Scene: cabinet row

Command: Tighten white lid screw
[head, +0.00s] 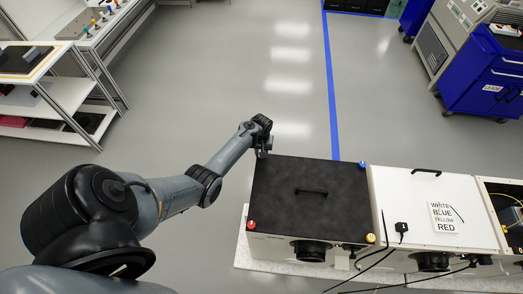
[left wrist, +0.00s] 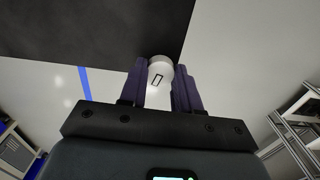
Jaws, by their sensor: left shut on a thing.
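The white lid screw (left wrist: 160,69) shows in the left wrist view between the fingers of my left gripper (left wrist: 159,80), at a corner of the black lid (left wrist: 115,25). The fingers stand on both sides of the screw and are shut on it. In the head view my left gripper (head: 262,151) is at the far left corner of the black lid (head: 305,215) and hides the white screw there. A red screw (head: 251,225), a yellow screw (head: 370,238) and a blue screw (head: 362,165) sit at the other corners. My right gripper is not in view.
A white-topped box (head: 405,205) with a card (head: 445,216) listing WHITE, BLUE, YELLOW, RED stands right of the black-lidded box. A handle (head: 311,191) rises from the black lid. Dark cables (head: 380,258) run in front. Open floor lies behind.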

